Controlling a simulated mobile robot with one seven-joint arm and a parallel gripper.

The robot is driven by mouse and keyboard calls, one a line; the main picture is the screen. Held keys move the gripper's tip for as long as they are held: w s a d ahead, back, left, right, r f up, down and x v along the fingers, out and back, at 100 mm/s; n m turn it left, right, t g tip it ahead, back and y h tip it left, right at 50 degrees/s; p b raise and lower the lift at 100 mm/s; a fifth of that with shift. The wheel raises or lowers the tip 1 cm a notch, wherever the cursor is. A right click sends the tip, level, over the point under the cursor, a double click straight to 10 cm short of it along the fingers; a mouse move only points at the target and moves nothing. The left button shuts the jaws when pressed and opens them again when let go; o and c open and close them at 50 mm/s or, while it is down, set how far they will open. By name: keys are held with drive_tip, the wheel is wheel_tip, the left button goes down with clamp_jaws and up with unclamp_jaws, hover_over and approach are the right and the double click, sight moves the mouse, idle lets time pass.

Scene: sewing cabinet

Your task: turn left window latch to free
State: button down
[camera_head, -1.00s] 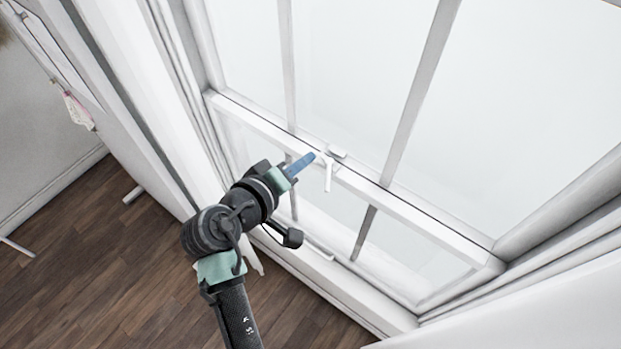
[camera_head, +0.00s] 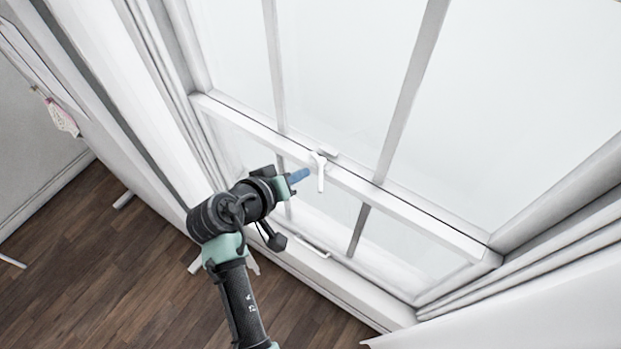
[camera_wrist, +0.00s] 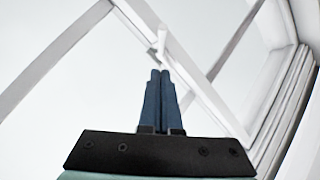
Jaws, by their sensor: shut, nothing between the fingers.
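The white window latch (camera_head: 320,172) sits on the meeting rail of the sash window, its lever hanging down over the front of the rail. Its lever also shows in the wrist view (camera_wrist: 161,42), just beyond the fingertips. My gripper (camera_head: 306,173) is at the left of the lever, with its blue fingers pointing at it. In the wrist view the two blue fingers (camera_wrist: 160,72) are together with nothing between them. I cannot tell whether the fingertips touch the lever.
The white meeting rail (camera_head: 400,205) runs across the window behind the latch. A window sill (camera_head: 345,285) lies below. A white curtain or frame edge (camera_head: 540,270) stands at the right. Wooden floor (camera_head: 110,270) is open at the lower left.

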sight(321, 192)
drive_tip(key=shift+d+f+p, duration=0.35)
drive_tip(key=shift+d+f, duration=0.25)
drive_tip(key=shift+f, duration=0.35)
drive_tip(key=shift+d+f+p, duration=0.3)
drive_tip(key=shift+d+f, duration=0.3)
drive_tip(key=shift+f, duration=0.3)
drive_tip(key=shift+d, duration=0.1)
drive_tip(key=shift+s+d, duration=0.15)
drive_tip(key=shift+d, duration=0.95)
drive_tip(key=shift+a, duration=0.15)
